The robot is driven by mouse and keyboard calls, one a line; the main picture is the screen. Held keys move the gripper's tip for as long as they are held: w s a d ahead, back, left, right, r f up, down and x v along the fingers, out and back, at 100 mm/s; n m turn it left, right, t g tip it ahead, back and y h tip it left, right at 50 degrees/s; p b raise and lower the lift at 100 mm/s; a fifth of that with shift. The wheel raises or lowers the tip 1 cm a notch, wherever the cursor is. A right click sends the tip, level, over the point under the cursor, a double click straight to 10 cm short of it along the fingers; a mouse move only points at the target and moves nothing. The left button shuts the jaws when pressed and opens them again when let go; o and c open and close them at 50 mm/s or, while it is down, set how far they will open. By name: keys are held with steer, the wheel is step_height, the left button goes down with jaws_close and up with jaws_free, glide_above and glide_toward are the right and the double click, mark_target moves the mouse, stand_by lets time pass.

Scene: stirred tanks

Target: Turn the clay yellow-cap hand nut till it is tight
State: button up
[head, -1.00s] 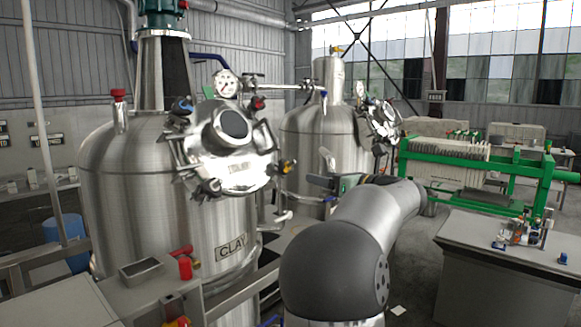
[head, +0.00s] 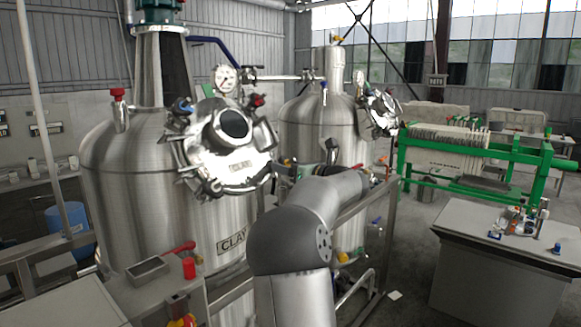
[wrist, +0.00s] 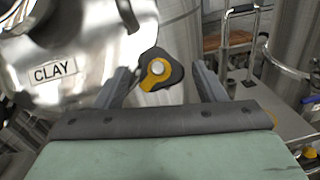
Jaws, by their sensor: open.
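The clay yellow-cap hand nut (wrist: 159,71) has dark lobes and a yellow arm around a pale round centre. In the wrist view it sits at the right edge of the shiny clay manway cover (wrist: 85,60), which bears a CLAY label. My gripper (wrist: 161,82) is open, with one finger left of the nut and one right of it; I cannot tell whether either touches. In the head view the clay cover (head: 235,160) is on the big left tank, and the gripper is by its right edge, where the nut cannot be made out.
The clay tank (head: 130,200) carries several other clamps around the cover. A second steel tank (head: 310,125) stands behind. A shelf with a red valve handle (head: 180,247) is below the cover. A grey bench (head: 490,270) stands at the right, with open floor before it.

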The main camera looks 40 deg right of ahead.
steer(key=c, duration=1)
